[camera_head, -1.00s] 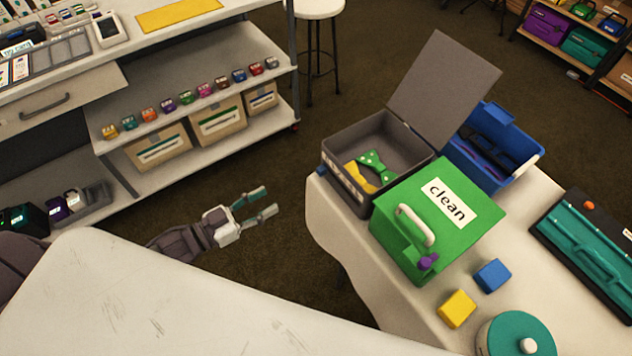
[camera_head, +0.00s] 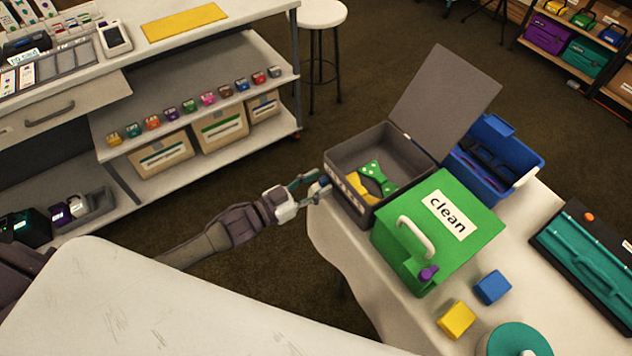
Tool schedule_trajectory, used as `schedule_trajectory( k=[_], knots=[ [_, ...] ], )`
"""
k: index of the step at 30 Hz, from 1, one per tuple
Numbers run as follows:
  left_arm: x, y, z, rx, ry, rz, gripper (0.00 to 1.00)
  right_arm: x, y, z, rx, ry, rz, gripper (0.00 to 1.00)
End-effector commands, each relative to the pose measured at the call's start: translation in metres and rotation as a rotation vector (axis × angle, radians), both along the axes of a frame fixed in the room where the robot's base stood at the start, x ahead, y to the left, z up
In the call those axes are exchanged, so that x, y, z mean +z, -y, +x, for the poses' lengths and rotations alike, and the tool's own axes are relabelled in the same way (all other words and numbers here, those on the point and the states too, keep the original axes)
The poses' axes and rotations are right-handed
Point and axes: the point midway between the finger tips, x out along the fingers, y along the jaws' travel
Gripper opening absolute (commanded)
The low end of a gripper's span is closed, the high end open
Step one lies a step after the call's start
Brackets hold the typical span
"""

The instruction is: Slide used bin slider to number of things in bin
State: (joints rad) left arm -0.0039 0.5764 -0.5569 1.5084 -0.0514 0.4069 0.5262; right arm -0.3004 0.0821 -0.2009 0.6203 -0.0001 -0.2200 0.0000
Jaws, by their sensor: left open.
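The grey bin (camera_head: 405,148) stands with its lid raised at the left end of the white table. It holds a yellow bow tie (camera_head: 357,194) and a green bow tie with light spots (camera_head: 376,177). My right gripper is not in view.
A green box labelled "clean" (camera_head: 470,245) stands close in front of the grey bin. A blue bin (camera_head: 520,165) stands behind it. Blue (camera_head: 492,287) and yellow (camera_head: 457,320) blocks lie nearby. Open floor lies left of the table.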

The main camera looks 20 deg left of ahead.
Motion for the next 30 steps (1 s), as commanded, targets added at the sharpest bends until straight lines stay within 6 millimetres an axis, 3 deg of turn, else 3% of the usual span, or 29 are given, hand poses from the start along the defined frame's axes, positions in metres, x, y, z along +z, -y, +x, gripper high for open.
schedule_trajectory(
  k=[7,15,26,30],
  knots=[
    [0.000,0.000,0.001,0.000,0.000,0.000,0.44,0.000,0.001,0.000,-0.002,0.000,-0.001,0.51],
    [0.000,0.000,0.001,0.000,0.000,0.000,0.00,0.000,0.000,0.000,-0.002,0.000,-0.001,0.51],
    [0.000,0.001,0.000,0.000,-0.001,-0.001,0.00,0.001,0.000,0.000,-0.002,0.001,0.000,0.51],
    [0.002,0.014,-0.010,-0.001,-0.002,-0.005,0.00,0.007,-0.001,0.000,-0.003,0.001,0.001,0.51]
  ],
)
